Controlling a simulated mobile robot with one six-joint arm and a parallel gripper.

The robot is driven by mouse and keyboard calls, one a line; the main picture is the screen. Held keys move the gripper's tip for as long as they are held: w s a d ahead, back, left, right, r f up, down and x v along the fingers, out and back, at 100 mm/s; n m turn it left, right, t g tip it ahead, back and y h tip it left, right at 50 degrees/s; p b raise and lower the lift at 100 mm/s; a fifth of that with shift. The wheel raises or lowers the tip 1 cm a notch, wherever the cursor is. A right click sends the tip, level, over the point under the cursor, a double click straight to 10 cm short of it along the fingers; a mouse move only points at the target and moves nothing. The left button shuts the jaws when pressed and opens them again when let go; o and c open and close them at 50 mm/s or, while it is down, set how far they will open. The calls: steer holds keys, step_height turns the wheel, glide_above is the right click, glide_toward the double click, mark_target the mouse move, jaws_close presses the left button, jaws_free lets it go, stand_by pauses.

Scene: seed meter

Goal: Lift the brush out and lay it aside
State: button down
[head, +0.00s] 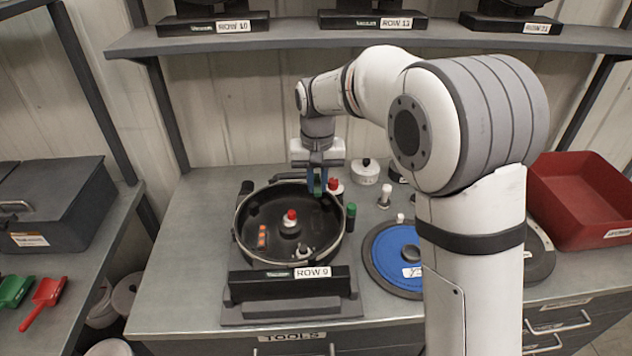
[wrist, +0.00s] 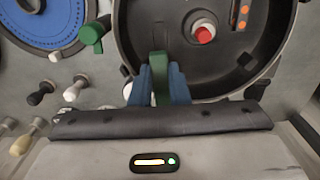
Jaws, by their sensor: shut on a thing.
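The open seed meter housing (head: 262,222), a round black bowl marked ROW 9, stands on the bench; part of its inside shows in the wrist view (wrist: 225,75). My gripper (head: 317,184) is over its back right rim. In the wrist view the blue fingers of my gripper (wrist: 160,82) are shut on the green brush (wrist: 160,64). The brush is upright between them, against the dark housing behind. Its lower end is partly hidden, and I cannot tell whether it touches the housing. A red-topped hub (head: 290,221) is at the housing's middle.
A green knob (head: 350,216) sits by the housing's right rim. A blue disc (head: 398,252) lies to the right, with small-handled tools (head: 385,195) behind it. A red bin (head: 580,195) is at far right. Bare bench (head: 190,245) lies left of the housing.

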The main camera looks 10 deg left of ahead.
mark_target(317, 186)
steer(key=shift+r+p, duration=2)
steer(key=shift+r, duration=0.9)
steer(key=shift+f, duration=0.1)
